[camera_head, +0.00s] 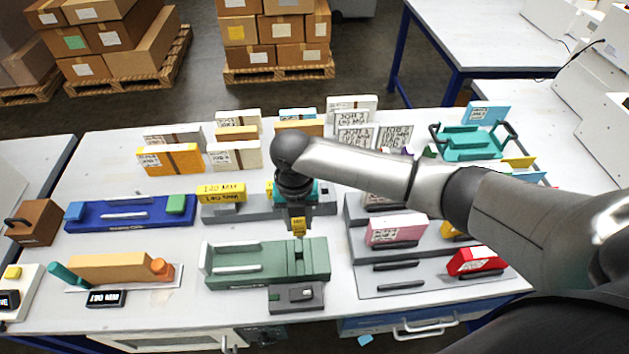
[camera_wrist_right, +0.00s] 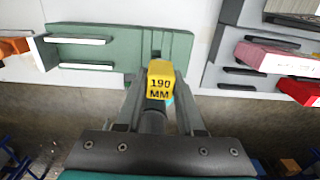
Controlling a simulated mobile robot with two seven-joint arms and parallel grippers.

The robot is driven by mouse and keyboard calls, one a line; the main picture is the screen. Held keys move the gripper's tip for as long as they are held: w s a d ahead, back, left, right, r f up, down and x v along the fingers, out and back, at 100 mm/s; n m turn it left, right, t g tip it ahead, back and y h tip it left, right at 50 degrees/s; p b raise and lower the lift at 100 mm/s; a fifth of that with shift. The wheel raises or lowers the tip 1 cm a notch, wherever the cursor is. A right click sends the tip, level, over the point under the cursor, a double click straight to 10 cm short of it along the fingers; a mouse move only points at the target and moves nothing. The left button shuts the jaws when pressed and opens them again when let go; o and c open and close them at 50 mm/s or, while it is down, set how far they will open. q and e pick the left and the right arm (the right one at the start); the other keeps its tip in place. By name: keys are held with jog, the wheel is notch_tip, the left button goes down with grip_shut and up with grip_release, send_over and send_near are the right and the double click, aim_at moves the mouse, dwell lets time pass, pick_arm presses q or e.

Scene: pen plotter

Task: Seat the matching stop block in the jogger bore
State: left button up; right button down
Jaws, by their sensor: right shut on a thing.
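My right gripper (camera_head: 297,215) is shut on a yellow stop block (camera_head: 298,227), held above the green jogger (camera_head: 225,280). In the right wrist view the block (camera_wrist_right: 160,80) reads "190 MM" and sits between the fingertips of the right gripper (camera_wrist_right: 158,92). The jogger also shows there (camera_wrist_right: 115,75), beneath and beyond the block. It has a pale rail on its left part and a dark slot on its right part; the block hides part of that area in the wrist view. A black sign (camera_head: 104,299) at the front left reads "190 MM". My left gripper is not in view.
A grey rack (camera_head: 250,210) behind the jogger holds a yellow labelled block (camera_head: 221,192). A grey tray (camera_head: 350,280) with pink (camera_head: 397,231) and red (camera_head: 474,261) bundles stands to the right. A blue jogger (camera_head: 130,222) and an orange part (camera_head: 110,267) are at left.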

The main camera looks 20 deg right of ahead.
aim_at(297, 236)
jog(key=shift+s+a+f, duration=0.2)
jog(key=shift+s+a, duration=0.3)
jog(key=shift+s, duration=0.05)
jog(key=shift+p, duration=0.5)
notch_tip(297, 236, down, 6)
jog(key=b, duration=0.4)
jog(key=shift+r, duration=0.15)
jog(key=shift+f+b, duration=0.4)
jog(key=shift+f, duration=0.3)
jog(key=shift+f+b, duration=0.95)
jog(key=shift+f, duration=0.5)
